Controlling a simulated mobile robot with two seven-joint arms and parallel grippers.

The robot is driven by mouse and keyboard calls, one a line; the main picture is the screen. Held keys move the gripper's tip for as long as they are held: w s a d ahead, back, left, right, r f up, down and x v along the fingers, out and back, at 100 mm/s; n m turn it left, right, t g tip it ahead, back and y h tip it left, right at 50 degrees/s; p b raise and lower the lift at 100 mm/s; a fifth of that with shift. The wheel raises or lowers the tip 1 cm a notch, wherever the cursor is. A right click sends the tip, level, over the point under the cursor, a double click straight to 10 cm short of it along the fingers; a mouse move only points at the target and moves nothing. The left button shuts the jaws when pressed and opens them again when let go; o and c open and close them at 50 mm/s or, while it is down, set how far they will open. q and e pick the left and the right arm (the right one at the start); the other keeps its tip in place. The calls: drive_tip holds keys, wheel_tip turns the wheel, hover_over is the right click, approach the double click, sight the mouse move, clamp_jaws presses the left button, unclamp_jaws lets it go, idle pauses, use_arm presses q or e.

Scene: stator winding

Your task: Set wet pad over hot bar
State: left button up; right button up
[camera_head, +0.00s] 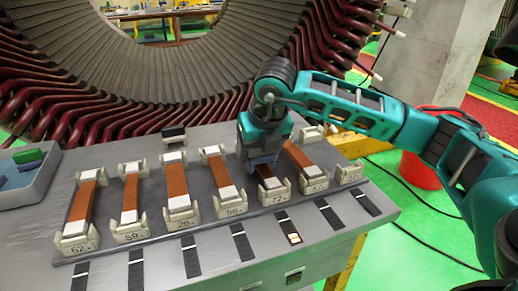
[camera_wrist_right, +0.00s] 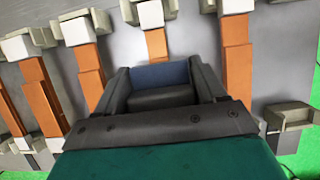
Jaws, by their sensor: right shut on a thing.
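A row of copper bars lies in pale numbered holders on the grey bench, most with white blocks at their ends. I cannot tell whether the pad touches the bar. The bar's far end shows beyond the gripper (camera_wrist_right: 156,45). My left gripper is not in view.
A grey tray (camera_head: 40,186) with green and blue pieces stands at the left. An empty holder (camera_head: 350,173) is at the row's right end. The large stator (camera_head: 110,80) rises behind the bench. A red bucket (camera_head: 420,172) stands on the floor at right.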

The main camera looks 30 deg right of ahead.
drive_tip(key=o, duration=1.2)
drive_tip(key=shift+c, duration=0.2)
drive_tip(key=shift+r, duration=0.1)
use_arm(q)
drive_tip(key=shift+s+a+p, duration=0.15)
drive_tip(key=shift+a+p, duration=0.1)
drive_tip(key=shift+p, duration=0.35)
use_arm(e)
drive_tip(key=v, duration=1.2)
drive_tip(key=shift+s+r, duration=0.2)
drive_tip(key=shift+r, duration=0.1)
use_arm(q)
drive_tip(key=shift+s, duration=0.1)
use_arm(e)
drive_tip(key=shift+a, duration=0.1)
